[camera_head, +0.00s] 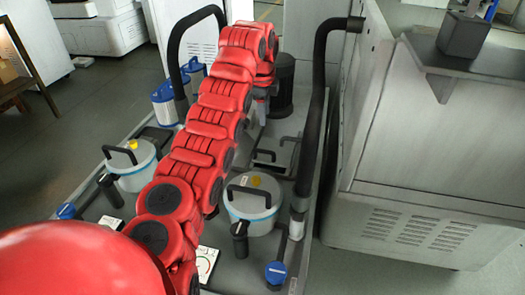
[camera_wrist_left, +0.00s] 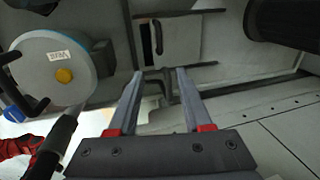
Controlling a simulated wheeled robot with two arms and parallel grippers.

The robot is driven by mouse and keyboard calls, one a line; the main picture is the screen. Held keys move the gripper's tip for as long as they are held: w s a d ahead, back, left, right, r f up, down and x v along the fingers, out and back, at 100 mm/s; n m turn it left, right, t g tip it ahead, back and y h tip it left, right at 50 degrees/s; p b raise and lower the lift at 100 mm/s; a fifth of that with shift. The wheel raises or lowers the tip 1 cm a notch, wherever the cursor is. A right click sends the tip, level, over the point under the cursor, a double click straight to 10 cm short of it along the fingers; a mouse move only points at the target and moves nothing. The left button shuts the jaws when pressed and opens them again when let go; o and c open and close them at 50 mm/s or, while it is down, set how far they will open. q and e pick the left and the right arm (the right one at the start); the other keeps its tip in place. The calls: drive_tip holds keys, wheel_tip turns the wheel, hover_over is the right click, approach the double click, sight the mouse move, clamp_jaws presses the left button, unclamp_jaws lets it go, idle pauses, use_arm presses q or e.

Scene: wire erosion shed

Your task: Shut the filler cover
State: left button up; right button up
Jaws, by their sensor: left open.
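In the left wrist view, a flat grey square panel that looks like the filler cover (camera_wrist_left: 180,42) has a black bar handle near its left edge. A dark gap shows along its left side; I cannot tell how far it stands open. In the head view, the cover area lies right of my red left arm, with black handles partly showing. My left gripper (camera_wrist_left: 158,75) is open and empty, its two fingers reaching toward the panel's near edge. A black handle shows between the fingers, apart from them. In the head view the gripper (camera_head: 262,110) is mostly hidden by my arm.
Two round lidded pots, one at left (camera_head: 131,166) and one at right (camera_head: 251,203), stand on the grey deck. Blue-white filters (camera_head: 166,104) stand behind. A black pipe (camera_head: 318,110) rises at right, beside a large grey machine cabinet (camera_head: 420,150).

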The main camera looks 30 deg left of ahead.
sight(266, 151)
use_arm(q)
drive_tip(key=w+f, duration=0.1)
drive_tip(key=f, duration=0.9)
drive_tip(key=w+f, duration=0.1)
drive_tip(key=f, duration=0.4)
drive_tip(key=shift+w+a+b, duration=0.3)
drive_tip(key=shift+a, duration=0.1)
drive_tip(key=shift+w+a+f, duration=0.1)
drive_tip(key=shift+w+f, duration=0.15)
drive_tip(key=shift+f, duration=0.7)
drive_tip(key=shift+c, duration=0.2)
clamp_jaws()
